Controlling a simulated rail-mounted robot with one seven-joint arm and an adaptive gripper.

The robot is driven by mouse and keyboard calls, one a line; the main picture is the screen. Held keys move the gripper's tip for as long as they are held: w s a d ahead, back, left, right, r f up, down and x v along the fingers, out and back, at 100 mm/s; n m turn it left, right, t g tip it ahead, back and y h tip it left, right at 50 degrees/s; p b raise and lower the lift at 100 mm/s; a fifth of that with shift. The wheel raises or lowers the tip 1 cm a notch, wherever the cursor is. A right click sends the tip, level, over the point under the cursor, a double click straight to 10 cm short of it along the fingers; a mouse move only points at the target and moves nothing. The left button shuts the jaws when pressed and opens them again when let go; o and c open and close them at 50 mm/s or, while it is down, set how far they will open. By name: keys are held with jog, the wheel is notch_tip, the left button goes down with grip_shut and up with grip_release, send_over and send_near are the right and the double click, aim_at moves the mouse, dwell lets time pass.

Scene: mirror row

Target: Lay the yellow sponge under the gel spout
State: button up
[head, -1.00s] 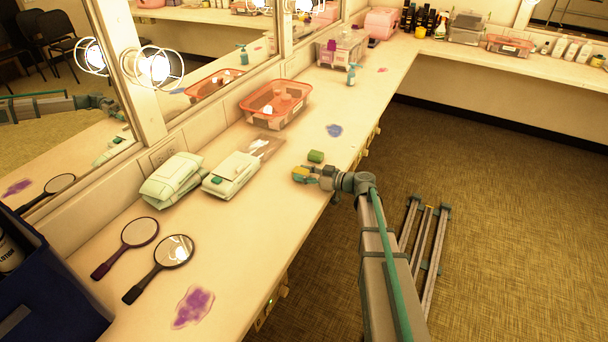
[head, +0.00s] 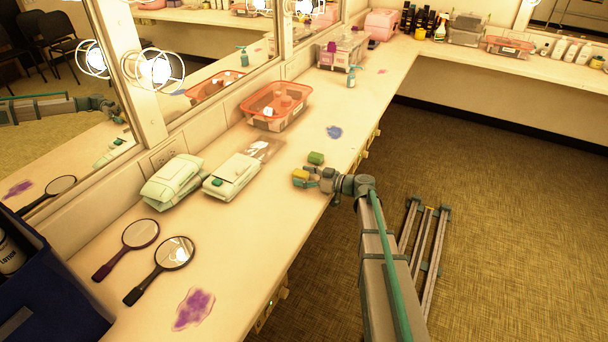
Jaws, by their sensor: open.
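The small yellow sponge (head: 300,175) lies on the counter near its front edge. My gripper (head: 311,179) is low over the counter, open, with its fingertips at the right side of the sponge. I cannot tell whether they touch it. A small green block (head: 316,158) sits just behind the gripper. A teal pump bottle (head: 351,77), likely the gel with the spout, stands farther back on the counter. A small pink mark lies on the counter to its right.
A red-rimmed basket (head: 275,104) stands by the mirror. Wipe packs (head: 232,176), hand mirrors (head: 174,253) and a purple smear (head: 194,308) are at the near left.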

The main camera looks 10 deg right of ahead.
jog(key=shift+r+p, duration=0.25)
jog(key=shift+p, duration=0.25)
jog(key=b+v, duration=0.1)
jog(key=v, duration=0.2)
jog(key=b+v, duration=0.1)
jog(key=v, duration=0.2)
jog(key=b+v, duration=0.1)
jog(key=v, duration=0.2)
jog(key=shift+d+f+b, duration=0.25)
jog(key=shift+f+b, duration=0.1)
jog(key=shift+o, duration=0.5)
jog(key=shift+s+d+r, duration=0.15)
jog(key=shift+s+d, duration=0.3)
jog(key=shift+d, duration=0.1)
